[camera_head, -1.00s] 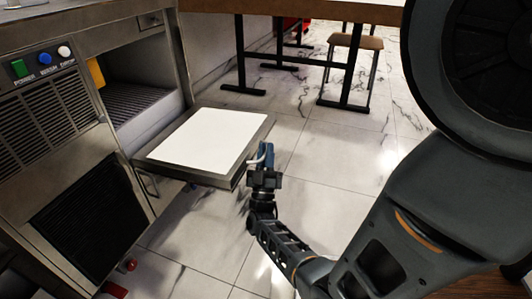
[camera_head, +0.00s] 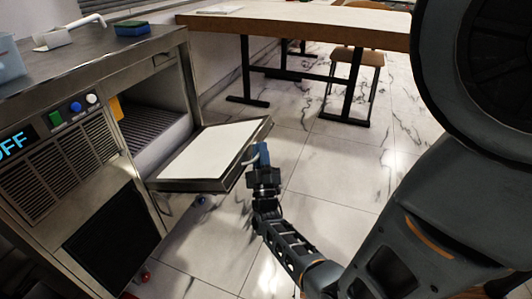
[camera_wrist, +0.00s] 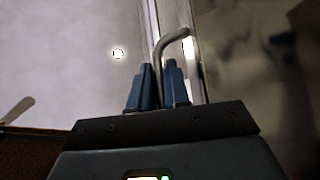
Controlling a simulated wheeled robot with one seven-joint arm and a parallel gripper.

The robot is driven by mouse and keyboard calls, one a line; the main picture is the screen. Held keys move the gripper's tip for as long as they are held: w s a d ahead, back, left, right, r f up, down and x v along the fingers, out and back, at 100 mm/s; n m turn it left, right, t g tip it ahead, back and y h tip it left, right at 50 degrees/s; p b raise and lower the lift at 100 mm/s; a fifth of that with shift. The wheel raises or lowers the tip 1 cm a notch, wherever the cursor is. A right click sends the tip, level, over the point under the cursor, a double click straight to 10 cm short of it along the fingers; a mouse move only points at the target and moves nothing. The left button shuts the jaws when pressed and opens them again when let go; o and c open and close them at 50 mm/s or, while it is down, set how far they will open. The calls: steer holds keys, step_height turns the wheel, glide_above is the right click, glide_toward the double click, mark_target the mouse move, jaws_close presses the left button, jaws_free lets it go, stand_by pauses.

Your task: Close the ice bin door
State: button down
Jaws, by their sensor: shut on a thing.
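The ice bin door (camera_head: 212,151) hangs open at the front of the steel ice machine (camera_head: 92,155). It is a flap with a white inner panel and a metal rim, and its outer edge is tilted upward. The bin opening (camera_head: 155,125) above it is uncovered. My gripper (camera_head: 262,152) is at the door's outer edge, shut on the door's curved metal handle (camera_head: 251,160). In the wrist view, the handle (camera_wrist: 176,38) passes between the blue fingers of my gripper (camera_wrist: 159,78); the exact contact is partly hidden.
A wooden table (camera_head: 310,28) with dark legs and a stool (camera_head: 357,60) stand behind. A green and blue sponge (camera_head: 131,28) lies on the machine's top. The marble floor (camera_head: 330,165) right of the door is clear.

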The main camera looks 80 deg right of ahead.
steer(key=w+d+r+n+t+y+p, duration=0.1)
steer(key=w+r+n+t+y+p, duration=0.35)
steer(key=r+p, duration=0.6)
steer(key=w+d+r+n+y+p, duration=0.1)
steer(key=w+d+r+n+p, duration=0.1)
steer(key=w, duration=0.7)
steer(key=w+d+r+n+g+y+p, duration=0.1)
steer(key=w+r+n+p, duration=0.3)
steer(key=w+p, duration=0.5)
steer(key=w+d+r+n+y+p, duration=0.3)
steer(key=w+r+p, duration=0.2)
steer(key=w, duration=0.3)
steer(key=shift+w+d+r, duration=0.2)
steer(key=shift+w+r, duration=0.2)
steer(key=shift+g, duration=0.25)
steer(key=c, duration=1.2)
jaws_free()
steer(key=shift+c, duration=0.2)
